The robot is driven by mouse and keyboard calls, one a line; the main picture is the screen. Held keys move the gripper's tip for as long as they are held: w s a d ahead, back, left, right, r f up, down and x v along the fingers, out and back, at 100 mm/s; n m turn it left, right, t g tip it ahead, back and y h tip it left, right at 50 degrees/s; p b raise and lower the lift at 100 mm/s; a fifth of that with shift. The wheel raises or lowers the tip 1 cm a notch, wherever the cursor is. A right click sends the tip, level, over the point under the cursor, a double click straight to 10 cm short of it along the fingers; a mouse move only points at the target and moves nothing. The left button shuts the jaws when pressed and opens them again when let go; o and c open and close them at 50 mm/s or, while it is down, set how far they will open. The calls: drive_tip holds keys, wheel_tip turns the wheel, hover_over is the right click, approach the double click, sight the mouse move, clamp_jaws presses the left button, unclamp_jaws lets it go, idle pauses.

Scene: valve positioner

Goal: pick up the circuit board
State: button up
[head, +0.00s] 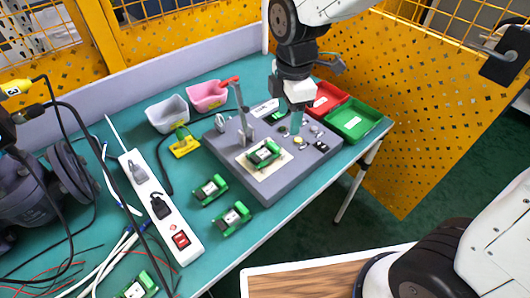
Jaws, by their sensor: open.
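Several green pieces that look like circuit boards are in the head view. One circuit board (264,152) lies on a pale patch of the grey fixture block (230,168). Two more boards, one upper (210,189) and one lower (232,218), lie on the teal table left of the block. Another board (138,286) is partly cut off at the bottom edge. My gripper (296,126) points down over the right part of the block, right of the board there. It is open, with no board visible in it; its fingertips are small and hard to make out.
A red tray (328,92) and a green tray (372,119) stand at the right rear. Grey (167,115) and pink (208,97) bins stand behind the block. A white power strip (158,205) and cables crowd the left.

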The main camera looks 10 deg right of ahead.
sight(265, 153)
drive_tip(key=a+f+n, duration=0.1)
drive_tip(key=w+a+f+n, duration=0.1)
drive_tip(key=a+f, duration=0.1)
drive_tip(key=w+a+f+n, duration=0.1)
drive_tip(key=n, duration=0.1)
drive_tip(key=shift+a+f, duration=0.25)
drive_tip(key=shift+a, duration=0.05)
drive_tip(key=shift+a+f, duration=0.15)
drive_tip(key=shift+f, duration=0.15)
drive_tip(key=f, duration=0.5)
drive_tip(key=s+f, duration=0.1)
drive_tip(key=f, duration=0.1)
drive_tip(key=shift+a+f, duration=0.15)
drive_tip(key=shift+f, duration=0.1)
drive_tip(key=c, duration=0.7)
drive_tip(key=shift+r, duration=0.1)
